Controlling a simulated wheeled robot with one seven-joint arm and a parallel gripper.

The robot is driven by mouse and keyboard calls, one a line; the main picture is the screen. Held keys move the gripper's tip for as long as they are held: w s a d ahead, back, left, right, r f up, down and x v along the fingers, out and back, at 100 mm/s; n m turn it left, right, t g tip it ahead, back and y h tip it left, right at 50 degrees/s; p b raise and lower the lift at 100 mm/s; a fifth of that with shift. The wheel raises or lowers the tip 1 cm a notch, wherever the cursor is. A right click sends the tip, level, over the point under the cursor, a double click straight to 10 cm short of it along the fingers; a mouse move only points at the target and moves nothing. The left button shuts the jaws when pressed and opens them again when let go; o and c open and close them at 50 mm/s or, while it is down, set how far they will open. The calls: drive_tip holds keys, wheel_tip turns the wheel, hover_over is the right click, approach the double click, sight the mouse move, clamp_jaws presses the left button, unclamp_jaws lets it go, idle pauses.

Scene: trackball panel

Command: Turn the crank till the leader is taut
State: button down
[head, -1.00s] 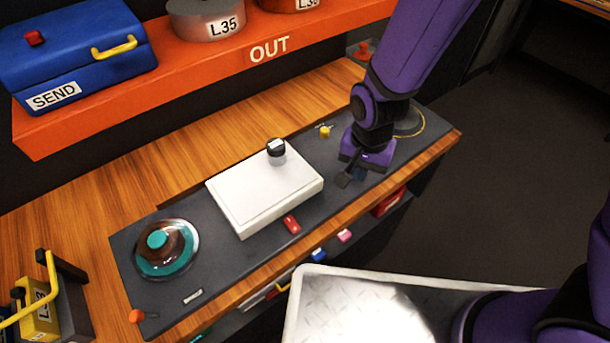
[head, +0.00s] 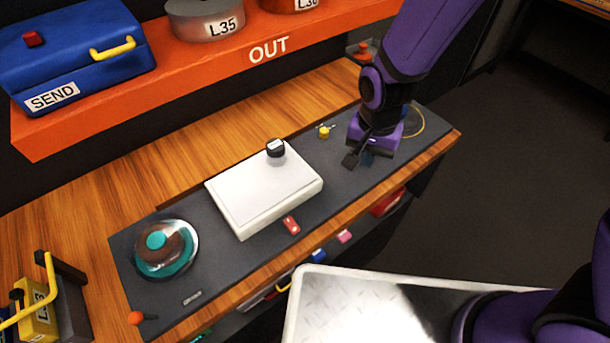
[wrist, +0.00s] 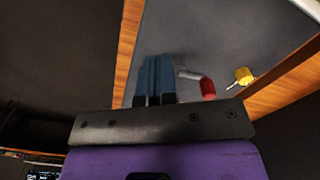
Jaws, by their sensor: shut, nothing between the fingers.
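In the wrist view a short silver arm with a red grip (wrist: 207,88) looks like the crank. It is just right of my gripper (wrist: 156,62), whose two blue-grey fingers are closed together and empty. I cannot tell whether they touch the silver arm. In the head view my gripper (head: 374,148) is low over the right part of the dark panel (head: 205,283) and hides the crank. A thin yellow curve (head: 424,122) shows on the panel behind it. I cannot make out the leader for sure.
A white box (head: 262,190) with a black knob (head: 275,149) stands mid-panel. A small yellow-headed part (head: 324,131) is left of my gripper. A teal and brown round piece (head: 167,248) and an orange knob (head: 136,317) are at the left. An orange shelf (head: 200,75) runs behind.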

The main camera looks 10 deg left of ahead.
drive_tip(key=shift+r, duration=0.1)
wheel_tip(320, 180, up, 9)
idle(1.2)
idle(0.5)
drive_tip(key=s+d+r+n+t+y, duration=0.1)
drive_tip(key=s+d+r+t, duration=0.2)
drive_tip(key=d+r, duration=1.15)
drive_tip(key=s+d+r+n+t+h, duration=0.1)
drive_tip(key=s+d+r+n+t, duration=0.1)
drive_tip(key=s+d+r, duration=0.5)
drive_tip(key=s+d, duration=0.2)
drive_tip(key=s, duration=0.1)
drive_tip(key=shift+s+r, duration=0.2)
drive_tip(key=shift+s, duration=0.1)
idle(1.2)
